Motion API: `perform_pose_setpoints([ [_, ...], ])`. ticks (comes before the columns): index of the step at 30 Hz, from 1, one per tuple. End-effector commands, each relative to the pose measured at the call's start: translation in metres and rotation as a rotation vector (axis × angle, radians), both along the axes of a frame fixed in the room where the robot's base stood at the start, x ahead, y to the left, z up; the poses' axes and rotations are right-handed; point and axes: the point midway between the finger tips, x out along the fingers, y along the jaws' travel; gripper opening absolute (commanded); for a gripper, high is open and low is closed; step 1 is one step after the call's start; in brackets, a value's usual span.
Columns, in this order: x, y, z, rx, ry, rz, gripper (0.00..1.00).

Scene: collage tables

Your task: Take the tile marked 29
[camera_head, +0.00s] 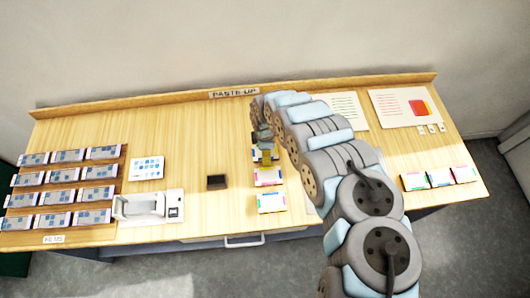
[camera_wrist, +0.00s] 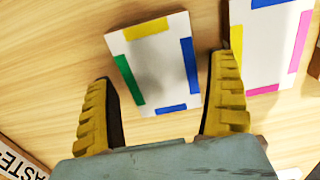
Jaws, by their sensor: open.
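My open gripper (camera_wrist: 163,75) has its yellow fingers on either side of a white tile (camera_wrist: 152,62) in the wrist view. This tile has yellow, blue and green edge strips. No number is legible on its face, so I cannot tell whether it is the one marked 29. A second white tile (camera_wrist: 265,45), with blue, pink and yellow strips, lies beside the right finger. In the head view my gripper (camera_head: 266,155) is over the far end of a short column of tiles, with two nearer tiles (camera_head: 268,177) (camera_head: 271,202) in plain sight.
A dark square recess (camera_head: 217,182) lies left of the column. More tiles (camera_head: 440,178) lie at the right, below a sheet with a red patch (camera_head: 390,108). A PASTE-UP sign (camera_head: 233,92) is at the back.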

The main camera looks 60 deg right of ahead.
Motion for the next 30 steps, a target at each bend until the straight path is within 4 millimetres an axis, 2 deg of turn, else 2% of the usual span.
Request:
perform_pose_setpoints([
  [4, -0.0009, -0.0003, -0.0073, -0.001, 0.001, -0.001, 0.89],
  [14, -0.0014, -0.0006, -0.0088, -0.001, 0.003, -0.001, 0.89],
  [18, -0.0013, -0.0006, -0.0088, 0.000, 0.002, -0.001, 0.50],
  [19, -0.0014, -0.0005, -0.0089, -0.001, 0.003, -0.001, 0.41],
  [20, -0.0014, -0.0005, -0.0089, 0.000, 0.002, -0.001, 0.37],
  [30, -0.0010, -0.0006, -0.0065, 0.000, 0.002, 0.000, 0.37],
])
